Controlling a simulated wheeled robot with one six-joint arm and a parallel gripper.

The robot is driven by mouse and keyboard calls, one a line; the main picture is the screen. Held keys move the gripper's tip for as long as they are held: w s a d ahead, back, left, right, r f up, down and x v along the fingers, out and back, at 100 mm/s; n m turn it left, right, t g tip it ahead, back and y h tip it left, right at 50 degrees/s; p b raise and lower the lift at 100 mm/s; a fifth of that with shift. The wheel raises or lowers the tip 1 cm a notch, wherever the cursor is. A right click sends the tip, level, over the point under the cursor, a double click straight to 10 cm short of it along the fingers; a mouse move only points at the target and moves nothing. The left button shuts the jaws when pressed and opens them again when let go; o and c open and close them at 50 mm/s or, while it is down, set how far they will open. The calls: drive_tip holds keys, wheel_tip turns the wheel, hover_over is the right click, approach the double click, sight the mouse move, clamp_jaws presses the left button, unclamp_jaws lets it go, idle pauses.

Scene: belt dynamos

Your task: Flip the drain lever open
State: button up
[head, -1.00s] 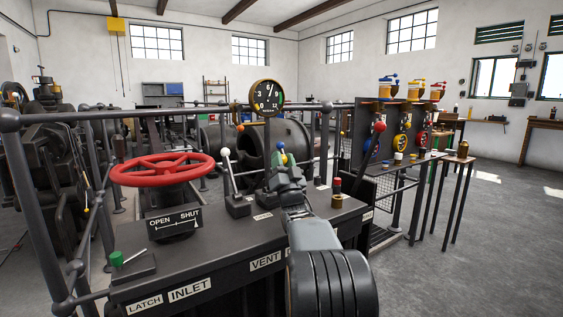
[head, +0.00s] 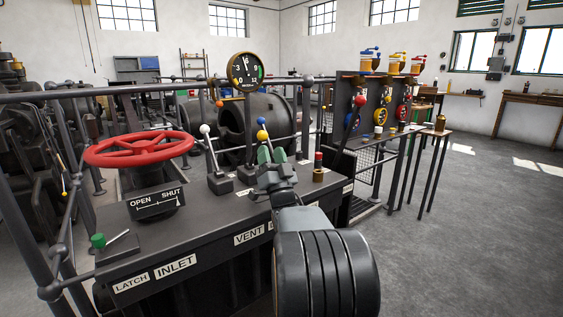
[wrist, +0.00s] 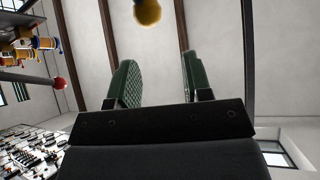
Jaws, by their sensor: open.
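A lever with a yellow ball (head: 262,135) stands on the dark console, with a blue ball (head: 262,121) just above it in the head view. A white-ball lever (head: 206,130) stands to their left. The drain label does not show readably, so I cannot tell for sure which lever is the drain lever. My gripper (head: 272,154) is open and empty, just below the yellow ball in the head view. In the wrist view, the yellow ball (wrist: 147,10) shows beyond the fingertips, between the lines of the two green fingers, apart from both.
A red handwheel (head: 138,149) and a green knob (head: 98,241) are at the console's left. A brass post with a red cap (head: 319,168) stands right of my gripper. A round gauge (head: 245,72) and a rail (head: 140,88) stand behind. The floor at right is clear.

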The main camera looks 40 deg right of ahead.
drive_tip(key=s+a+p, duration=0.1)
drive_tip(key=s+a, duration=0.2)
drive_tip(key=s, duration=0.4)
drive_tip(key=shift+s, duration=0.4)
drive_tip(key=w+a+r+n+g+y+p, duration=0.2)
drive_tip(key=w+a+r+g+y+p, duration=0.55)
drive_tip(key=p, duration=1.25)
drive_tip(key=s+a+r+n+g+y+p, duration=0.2)
drive_tip(key=s+a+r+n+g+p, duration=0.2)
drive_tip(key=s+a+g+p, duration=1)
drive_tip(key=s+a+n+p, duration=0.2)
drive_tip(key=a+n, duration=0.1)
drive_tip(key=shift+s+r+y+p, duration=0.15)
drive_tip(key=shift+s+y+p, duration=0.15)
drive_tip(key=shift+y+p, duration=0.05)
